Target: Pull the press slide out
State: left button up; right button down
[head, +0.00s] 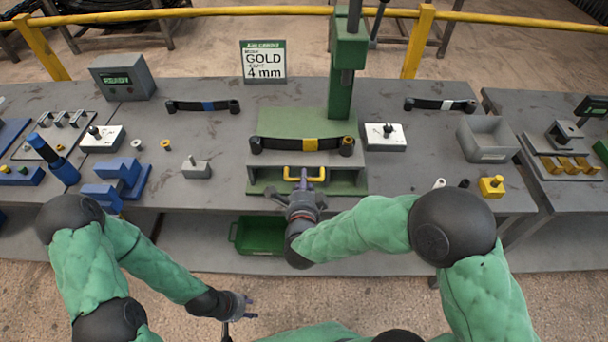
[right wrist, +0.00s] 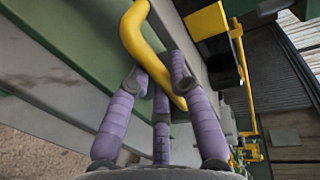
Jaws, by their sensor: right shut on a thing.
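A spring with a yellow band (head: 285,144) lies on the press, above the handle. My right gripper (head: 304,184) is shut on the yellow handle; in the right wrist view its purple fingers close around the handle (right wrist: 136,38). The gripper hides part of the slide's front. My left gripper (head: 246,302) hangs low in front of the table, away from everything; its fingers are too small to read.
A green bin (head: 262,236) sits under the table's front edge. A grey tray (head: 488,139) and a yellow block (head: 492,187) are to the right. Blue fixtures (head: 125,180) stand on the left.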

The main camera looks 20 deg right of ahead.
jog(key=shift+s+f, duration=0.15)
jog(key=shift+f, duration=0.1)
jog(key=c, duration=1.4)
grip_release()
jog(key=shift+c, duration=0.2)
jog(key=o, duration=0.3)
jog(key=shift+s+a+r, duration=0.15)
jog(key=shift+s, duration=0.05)
jog(key=shift+o, duration=0.2)
jog(key=shift+w, duration=0.1)
jog(key=v, duration=1.2)
